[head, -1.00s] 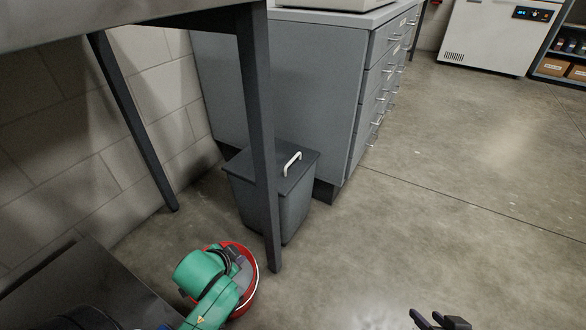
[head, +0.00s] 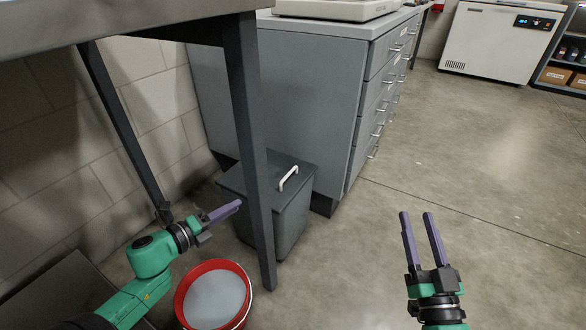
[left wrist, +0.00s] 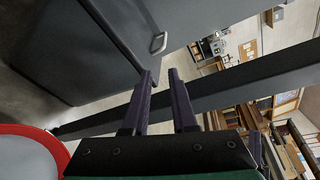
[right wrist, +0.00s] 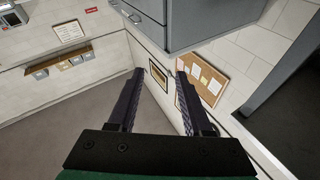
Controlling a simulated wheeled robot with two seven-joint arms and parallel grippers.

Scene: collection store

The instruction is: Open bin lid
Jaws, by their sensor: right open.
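The grey bin (head: 290,222) stands on the floor against the drawer cabinet, partly hidden by a table leg. Its dark lid (head: 268,172) is closed, with a white handle (head: 288,178) on top. In the left wrist view the bin (left wrist: 75,50) appears sideways, with its handle (left wrist: 158,42) beyond the fingertips. My left gripper (head: 240,204) is left of the table leg, close to the bin's left side; its fingers are apart and empty in the left wrist view (left wrist: 160,75). My right gripper (head: 416,215) is open and empty over the floor, right of the bin.
The table leg (head: 250,140) stands in front of the bin, between my two grippers. A red bucket (head: 247,310) with pale contents is below my left gripper. The drawer cabinet (head: 310,90) is behind the bin. The floor (head: 480,180) to the right is clear.

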